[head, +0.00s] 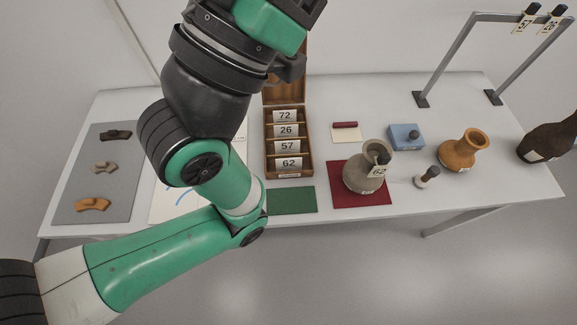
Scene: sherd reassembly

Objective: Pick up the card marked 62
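A white card marked 62 (289,163) stands in the front slot of the wooden card box (268,173). The cards marked 57 (287,147), 26 (286,130) and 72 (285,115) stand behind it. My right gripper is not in view.
A green mat (292,200) lies bare before the box. The vase stands on a dark red mat (345,196). An orange jug (459,155), a small stamp-like object (427,178) and a blue block (405,135) are to the right. Sherds lie on a grey mat (120,165) at left.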

